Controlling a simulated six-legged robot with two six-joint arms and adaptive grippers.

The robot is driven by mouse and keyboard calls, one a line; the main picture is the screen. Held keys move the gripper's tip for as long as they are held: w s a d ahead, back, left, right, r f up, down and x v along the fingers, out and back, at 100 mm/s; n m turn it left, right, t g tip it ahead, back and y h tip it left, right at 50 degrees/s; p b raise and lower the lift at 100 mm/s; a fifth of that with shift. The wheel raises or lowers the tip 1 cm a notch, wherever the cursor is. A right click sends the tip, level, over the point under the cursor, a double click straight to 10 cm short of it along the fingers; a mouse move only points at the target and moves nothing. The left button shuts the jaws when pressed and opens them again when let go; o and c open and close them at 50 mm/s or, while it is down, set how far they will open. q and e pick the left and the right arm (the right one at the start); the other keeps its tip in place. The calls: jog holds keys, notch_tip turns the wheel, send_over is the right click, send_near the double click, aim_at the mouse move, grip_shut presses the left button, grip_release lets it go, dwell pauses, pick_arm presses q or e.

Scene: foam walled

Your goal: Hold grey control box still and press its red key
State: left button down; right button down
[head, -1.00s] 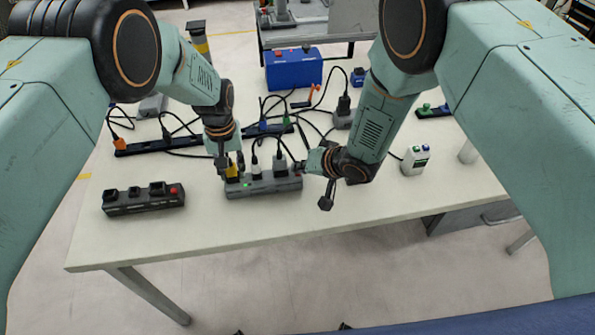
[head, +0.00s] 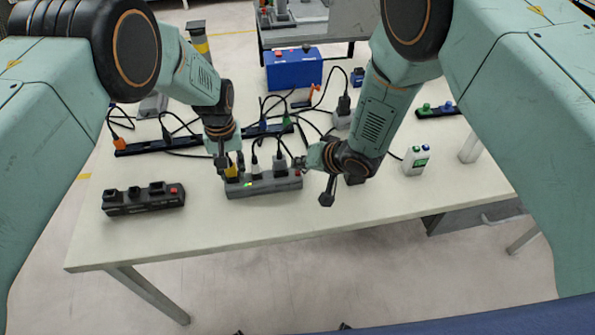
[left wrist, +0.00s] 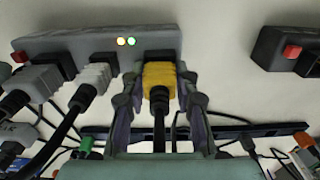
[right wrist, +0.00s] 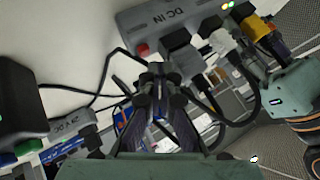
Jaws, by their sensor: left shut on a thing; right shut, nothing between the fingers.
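The grey control box (head: 263,187) lies on the table, with several plugs along it and a red key (head: 298,173) at its right end. The box also shows in the left wrist view (left wrist: 95,42), with the red key (left wrist: 19,57) at its left end and a yellow and a green lamp lit. My left gripper (head: 231,172) is shut on the yellow plug (left wrist: 159,80), seated in the box. My right gripper (head: 300,163) is shut and empty, just above the red key. In the right wrist view the red key (right wrist: 142,49) shows clear beside its fingertips (right wrist: 157,70).
A second dark box (head: 143,200) with a red key lies left of the control box. Behind are a dark strip (head: 185,141), a blue box (head: 294,69) and loose cables. A white block (head: 415,160) stands at right. The table front is clear.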

jog(key=shift+r, duration=2.5)
pick_arm(q)
jog(key=c, duration=0.9)
grip_release()
jog(key=shift+c, duration=0.2)
